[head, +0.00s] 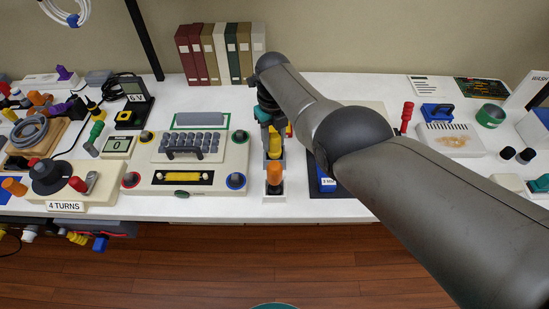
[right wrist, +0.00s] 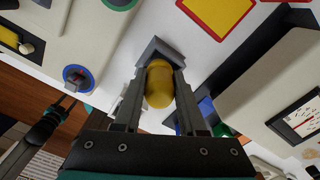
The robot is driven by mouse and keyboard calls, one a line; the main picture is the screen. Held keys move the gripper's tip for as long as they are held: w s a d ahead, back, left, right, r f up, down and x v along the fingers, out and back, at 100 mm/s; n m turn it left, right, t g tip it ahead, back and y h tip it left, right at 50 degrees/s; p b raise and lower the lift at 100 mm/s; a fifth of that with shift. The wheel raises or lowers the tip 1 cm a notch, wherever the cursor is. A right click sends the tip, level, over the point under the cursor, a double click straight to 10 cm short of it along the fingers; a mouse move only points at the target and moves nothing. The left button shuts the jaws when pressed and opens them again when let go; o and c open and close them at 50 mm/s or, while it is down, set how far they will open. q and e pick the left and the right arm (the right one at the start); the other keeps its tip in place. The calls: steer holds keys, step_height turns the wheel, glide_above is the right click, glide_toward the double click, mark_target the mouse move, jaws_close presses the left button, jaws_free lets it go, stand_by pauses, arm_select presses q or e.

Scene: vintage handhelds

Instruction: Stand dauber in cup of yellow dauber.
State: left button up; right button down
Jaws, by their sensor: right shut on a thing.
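My right gripper (right wrist: 155,90) reaches in from the right in the head view and points down over the middle of the table. It is shut on a yellow dauber (right wrist: 158,85), which also shows as yellow under the gripper in the head view (head: 275,144). A grey cup (right wrist: 152,48) lies right at the dauber's far end in the right wrist view. I cannot tell how deep the dauber sits in it. An orange dauber (head: 274,171) stands upright in another cup (head: 274,188), nearer the front edge.
A console (head: 215,188) with keys and ringed knobs stands close on the left. A dark mat with a blue item (head: 327,184) lies close on the right, partly under my arm. Books (head: 221,54) stand behind. A red-handled tool (head: 406,117) stands upright farther right.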

steer(key=shift+f+b, duration=0.8)
steer(key=shift+f, duration=0.05)
steer(key=shift+c, duration=2)
jaws_free()
steer(key=shift+r+p, duration=0.5)
steer(key=shift+r, duration=0.05)
step_height(320, 180, up, 14)
steer(key=p, duration=0.7)
steer(key=shift+p, duration=0.35)
